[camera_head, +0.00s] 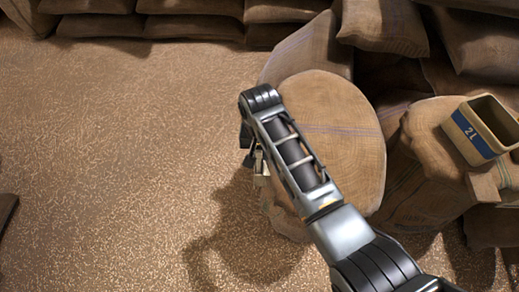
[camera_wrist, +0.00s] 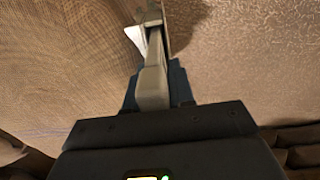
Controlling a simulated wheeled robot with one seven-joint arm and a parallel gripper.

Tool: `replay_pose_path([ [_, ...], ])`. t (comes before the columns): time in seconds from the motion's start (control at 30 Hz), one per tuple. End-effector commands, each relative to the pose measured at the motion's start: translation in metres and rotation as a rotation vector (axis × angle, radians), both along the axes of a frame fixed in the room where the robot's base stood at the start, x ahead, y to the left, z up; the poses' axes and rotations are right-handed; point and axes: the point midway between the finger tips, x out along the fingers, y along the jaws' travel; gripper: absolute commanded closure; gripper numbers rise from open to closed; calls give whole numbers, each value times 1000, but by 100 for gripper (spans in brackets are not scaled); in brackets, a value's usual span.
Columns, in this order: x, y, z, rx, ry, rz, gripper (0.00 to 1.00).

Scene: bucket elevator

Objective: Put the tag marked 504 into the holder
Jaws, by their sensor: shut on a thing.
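My gripper (camera_wrist: 154,22) is closed, with its pale fingers reaching toward the top of the wrist view. A white flat piece (camera_wrist: 136,38) shows at the fingertips, partly hidden by them. It looks like a tag, but I cannot read any number on it. In the head view my gripper (camera_head: 259,163) points down at the left side of a large upright sack and is mostly hidden behind my arm. I cannot make out the holder in either view.
A large full sack (camera_head: 340,125) stands close by my arm on the right. A tan container marked 2 L (camera_head: 484,128) sits on another sack at right. More sacks (camera_head: 190,27) are stacked along the back. The grain-covered floor (camera_head: 110,150) at left is open.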

Motion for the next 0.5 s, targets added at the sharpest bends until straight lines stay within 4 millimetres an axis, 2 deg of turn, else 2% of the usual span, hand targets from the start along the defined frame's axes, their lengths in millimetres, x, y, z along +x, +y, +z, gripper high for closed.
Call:
replay_pose_path([
  [0.5,0,0,-14,0,1,0,100],
])
